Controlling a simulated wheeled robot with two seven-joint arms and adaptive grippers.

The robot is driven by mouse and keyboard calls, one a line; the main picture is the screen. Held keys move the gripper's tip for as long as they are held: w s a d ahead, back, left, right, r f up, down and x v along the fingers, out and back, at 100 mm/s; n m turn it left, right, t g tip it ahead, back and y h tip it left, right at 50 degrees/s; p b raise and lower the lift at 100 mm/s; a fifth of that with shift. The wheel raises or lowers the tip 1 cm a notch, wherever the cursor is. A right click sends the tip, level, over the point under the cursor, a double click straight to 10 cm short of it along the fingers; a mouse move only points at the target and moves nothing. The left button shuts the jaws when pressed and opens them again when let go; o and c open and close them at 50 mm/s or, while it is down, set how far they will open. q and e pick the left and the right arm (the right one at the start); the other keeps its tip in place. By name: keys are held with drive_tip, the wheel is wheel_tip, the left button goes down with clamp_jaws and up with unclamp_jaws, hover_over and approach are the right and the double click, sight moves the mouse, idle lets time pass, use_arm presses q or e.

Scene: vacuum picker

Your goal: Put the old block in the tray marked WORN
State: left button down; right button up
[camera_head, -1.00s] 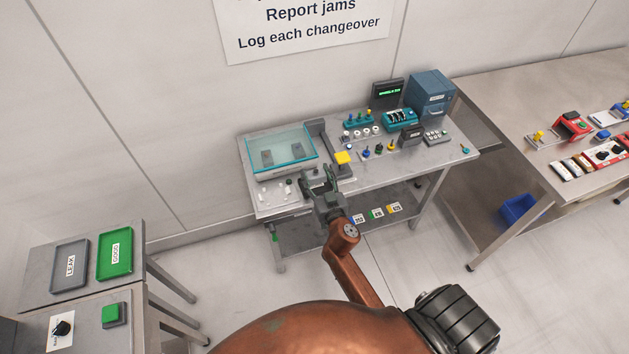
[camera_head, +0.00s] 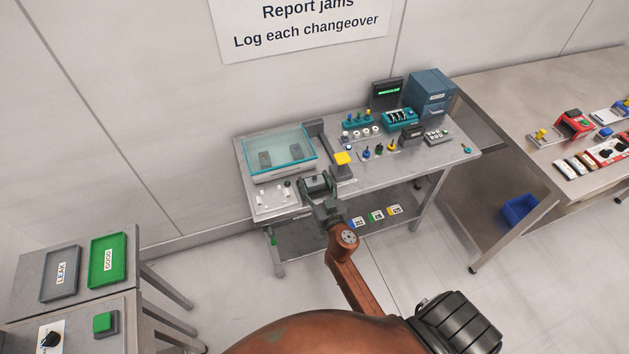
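My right gripper (camera_head: 317,186) is over the front edge of the grey bench, left of the yellow pad. Its fingers stand apart, and I cannot make out anything held between them. I cannot single out the old block; two dark grey pieces (camera_head: 265,158) lie under a clear teal-edged cover on the bench. No tray reading WORN shows. The trays in view are a grey one marked LEAK (camera_head: 61,273) and a green one marked GOOD (camera_head: 108,261), on the table at lower left. My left gripper is not in view.
The bench (camera_head: 400,172) carries a yellow pad (camera_head: 343,158), small coloured pegs, a dark display (camera_head: 387,92) and a blue cabinet (camera_head: 430,94). Colour-labelled items (camera_head: 377,215) lie on its lower shelf. A second table (camera_head: 520,108) stands right, with a blue bin (camera_head: 519,208) below.

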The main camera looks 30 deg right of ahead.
drive_tip(key=shift+o, duration=1.1)
drive_tip(key=shift+r, duration=0.1)
